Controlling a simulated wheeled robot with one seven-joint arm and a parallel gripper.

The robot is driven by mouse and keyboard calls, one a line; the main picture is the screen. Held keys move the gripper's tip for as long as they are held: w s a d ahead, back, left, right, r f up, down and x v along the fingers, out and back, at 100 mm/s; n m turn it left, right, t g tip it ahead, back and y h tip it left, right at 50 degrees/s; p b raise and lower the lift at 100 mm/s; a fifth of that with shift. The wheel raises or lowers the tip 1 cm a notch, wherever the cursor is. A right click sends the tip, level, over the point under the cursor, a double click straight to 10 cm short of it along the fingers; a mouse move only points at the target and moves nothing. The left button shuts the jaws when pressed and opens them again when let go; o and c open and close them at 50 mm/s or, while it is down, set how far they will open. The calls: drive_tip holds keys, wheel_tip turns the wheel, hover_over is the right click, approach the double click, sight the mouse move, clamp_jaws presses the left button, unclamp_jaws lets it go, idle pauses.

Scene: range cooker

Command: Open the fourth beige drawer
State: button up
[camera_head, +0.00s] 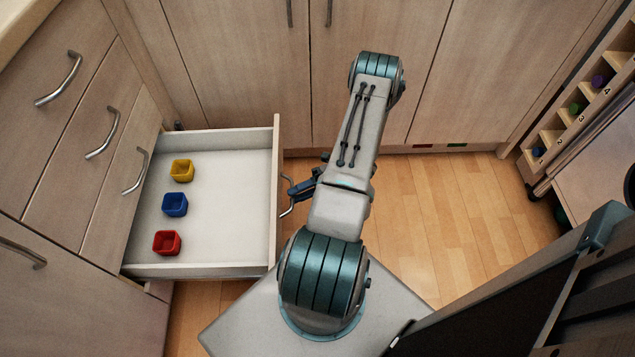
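The fourth beige drawer (231,205), lowest of the stack on the left, stands pulled far out. Its white-grey inside holds a yellow (181,170), a blue (175,204) and a red (167,242) small square cup in a row near the back. Its front panel (277,160) is seen from above, with a metal handle (287,207) on the outer side. My gripper (291,190) is right at this handle, its dark fingers pointing left. Whether the fingers are open or shut around the handle is too small to tell.
Three shut drawers with metal handles (103,135) are above the open one. Tall cupboard doors (380,30) line the back. A small shelf rack (568,115) with numbered compartments and a dark panel (520,300) are on the right. Wooden floor (450,210) is clear between.

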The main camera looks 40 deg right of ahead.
drive_tip(key=p+v, duration=0.1)
drive_tip(key=v, duration=1.1)
drive_tip(key=shift+s+d, duration=0.1)
drive_tip(key=w+a+r+n+g+h+p, duration=0.35)
drive_tip(key=r+n+p, duration=0.2)
drive_tip(key=r, duration=0.65)
drive_tip(key=w+a+r+n+g+h+p, duration=0.25)
drive_tip(key=a+r+n+p, duration=0.35)
drive_tip(key=r, duration=0.7)
drive_tip(key=w+a+r+n+g+h+p, duration=0.2)
drive_tip(key=w+a+r+n+g+p, duration=0.15)
drive_tip(key=r+n, duration=0.6)
drive_tip(key=s+a+r+n+t+h+p, duration=0.2)
drive_tip(key=a+r+n+p, duration=0.3)
drive_tip(key=r, duration=0.5)
drive_tip(key=s+a+r+n+t+h+p, duration=0.2)
drive_tip(key=a+r+n+p, duration=0.3)
drive_tip(key=r, duration=0.6)
drive_tip(key=s+a+r+n+t+h+p, duration=0.2)
drive_tip(key=s+a+r+n+h+p, duration=0.2)
drive_tip(key=r+n, duration=0.5)
drive_tip(key=a+r+p, duration=0.1)
drive_tip(key=a+r, duration=0.1)
drive_tip(key=shift+s+a, duration=0.2)
drive_tip(key=shift+a, duration=0.1)
